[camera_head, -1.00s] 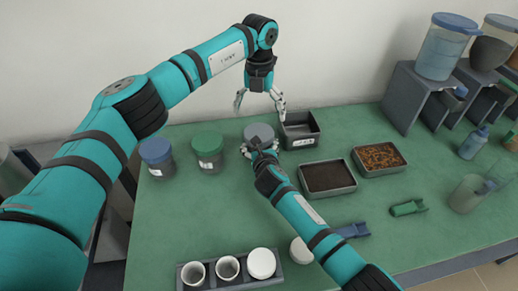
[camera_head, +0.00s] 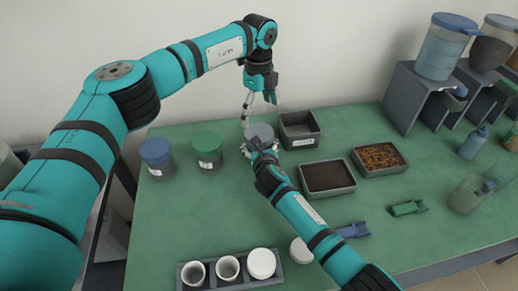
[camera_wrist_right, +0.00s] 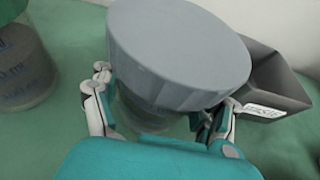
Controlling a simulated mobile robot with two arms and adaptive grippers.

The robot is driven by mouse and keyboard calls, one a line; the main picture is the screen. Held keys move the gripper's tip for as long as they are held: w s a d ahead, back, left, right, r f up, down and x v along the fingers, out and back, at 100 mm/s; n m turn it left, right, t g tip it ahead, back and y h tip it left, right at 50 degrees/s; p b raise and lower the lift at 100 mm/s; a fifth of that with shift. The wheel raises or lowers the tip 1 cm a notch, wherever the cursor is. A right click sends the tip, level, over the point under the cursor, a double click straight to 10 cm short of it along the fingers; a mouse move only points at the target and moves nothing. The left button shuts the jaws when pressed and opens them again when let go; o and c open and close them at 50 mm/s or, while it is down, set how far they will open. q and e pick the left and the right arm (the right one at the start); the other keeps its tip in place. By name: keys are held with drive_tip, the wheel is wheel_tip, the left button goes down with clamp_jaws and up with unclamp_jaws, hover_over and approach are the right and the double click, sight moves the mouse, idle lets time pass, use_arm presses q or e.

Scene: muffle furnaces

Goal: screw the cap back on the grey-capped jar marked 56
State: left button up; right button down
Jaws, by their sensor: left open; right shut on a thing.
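The grey-capped jar shows its cap (camera_head: 259,131) near the back middle of the table, left of an empty dark tray. In the right wrist view the grey cap (camera_wrist_right: 180,55) covers the top of the clear jar body (camera_wrist_right: 150,112). Whether its thread is engaged cannot be told, and the mark 56 is not visible. My right gripper (camera_head: 263,150) is shut around the jar body just below the cap, with a finger on each side in the right wrist view (camera_wrist_right: 160,105). My left gripper (camera_head: 258,109) is open and empty, pointing down above the cap.
A blue-capped jar (camera_head: 157,156) and a green-capped jar (camera_head: 208,150) stand left of the grey one. The empty tray (camera_head: 301,143) is close on its right. Filled trays (camera_head: 328,191) (camera_head: 378,173) lie further right. A rack (camera_head: 232,284) of white cups stands in front.

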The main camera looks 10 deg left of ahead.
sight(259, 132)
use_arm(q)
drive_tip(key=shift+f, duration=4.05)
drive_tip(key=c, duration=1.1)
drive_tip(key=m, duration=1.3)
drive_tip(key=shift+m, duration=0.3)
